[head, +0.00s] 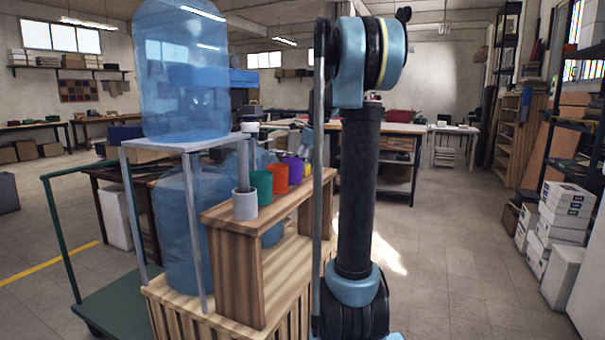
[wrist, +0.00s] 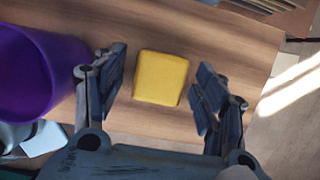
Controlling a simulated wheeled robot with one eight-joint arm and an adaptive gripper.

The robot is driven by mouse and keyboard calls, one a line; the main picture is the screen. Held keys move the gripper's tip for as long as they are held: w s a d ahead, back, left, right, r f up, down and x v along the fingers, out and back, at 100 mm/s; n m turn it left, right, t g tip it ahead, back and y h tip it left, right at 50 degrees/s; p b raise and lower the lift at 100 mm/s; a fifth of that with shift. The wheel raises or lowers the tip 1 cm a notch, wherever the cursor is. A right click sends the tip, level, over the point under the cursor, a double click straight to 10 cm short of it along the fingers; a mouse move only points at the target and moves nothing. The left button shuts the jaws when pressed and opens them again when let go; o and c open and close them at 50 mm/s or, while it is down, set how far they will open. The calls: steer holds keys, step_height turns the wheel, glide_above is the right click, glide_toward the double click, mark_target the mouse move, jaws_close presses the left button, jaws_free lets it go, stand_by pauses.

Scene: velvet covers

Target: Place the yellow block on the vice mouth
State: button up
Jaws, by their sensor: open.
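A yellow block (wrist: 161,78) with rounded edges lies on a wooden surface (wrist: 228,60) in the wrist view. My gripper (wrist: 157,92) is open, with one finger on each side of the block. Gaps show between the fingers and the block, and it looks unheld. No vice is recognisable in either view.
A purple cup (wrist: 32,72) stands close to the left finger. The head view shows a row of coloured cups, including a green cup (head: 261,187), on a wooden shelf (head: 236,268). A large blue water bottle (head: 180,70) stands beside it. Open floor (head: 450,260) lies to the right.

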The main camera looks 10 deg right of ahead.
steer(key=c, duration=1.3)
